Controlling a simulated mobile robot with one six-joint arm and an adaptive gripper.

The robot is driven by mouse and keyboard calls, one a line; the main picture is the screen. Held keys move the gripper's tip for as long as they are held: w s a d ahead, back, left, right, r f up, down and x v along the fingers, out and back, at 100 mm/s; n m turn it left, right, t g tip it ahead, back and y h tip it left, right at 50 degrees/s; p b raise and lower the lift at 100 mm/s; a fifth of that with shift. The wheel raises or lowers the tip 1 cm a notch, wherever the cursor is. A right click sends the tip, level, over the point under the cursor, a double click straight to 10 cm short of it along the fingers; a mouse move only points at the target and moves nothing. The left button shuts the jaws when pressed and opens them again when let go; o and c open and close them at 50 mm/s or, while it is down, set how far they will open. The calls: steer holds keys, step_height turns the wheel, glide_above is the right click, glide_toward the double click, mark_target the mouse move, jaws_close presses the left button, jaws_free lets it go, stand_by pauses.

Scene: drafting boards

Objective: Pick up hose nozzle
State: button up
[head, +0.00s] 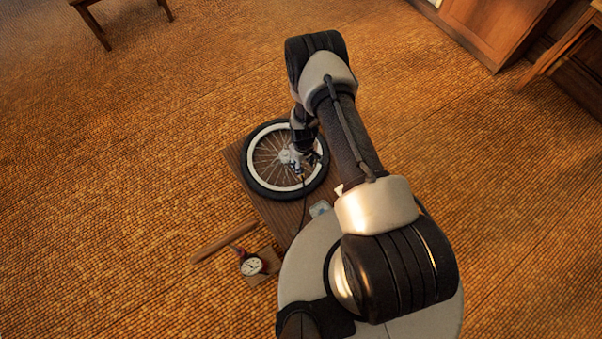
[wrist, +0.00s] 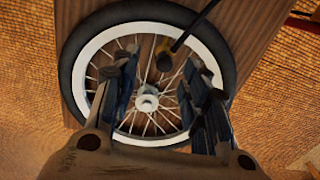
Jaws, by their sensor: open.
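In the head view a thin dark rod (head: 304,208) runs down from the wheel's edge, probably the same thing. My gripper (wrist: 162,68) is open and empty, its fingers on either side of the rounded end in the picture. I cannot tell whether they touch it. In the head view my gripper (head: 296,164) is over the wheel, partly hidden by my arm.
The black-tyred, white-rimmed wheel (head: 250,178) lies flat on a wooden board (head: 272,212). A small grey item (head: 320,208) is on the board's near part. A clock (head: 252,266) and a wooden strip (head: 222,242) lie at lower left. The woven floor to the left is clear.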

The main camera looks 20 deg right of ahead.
steer(key=f, duration=0.2)
steer(key=f+b, duration=0.1)
steer(key=f, duration=0.1)
steer(key=f+b, duration=0.1)
steer(key=f, duration=0.1)
steer(key=shift+a+f, duration=0.35)
steer(key=shift+a, duration=0.05)
steer(key=shift+c, duration=0.4)
jaws_close()
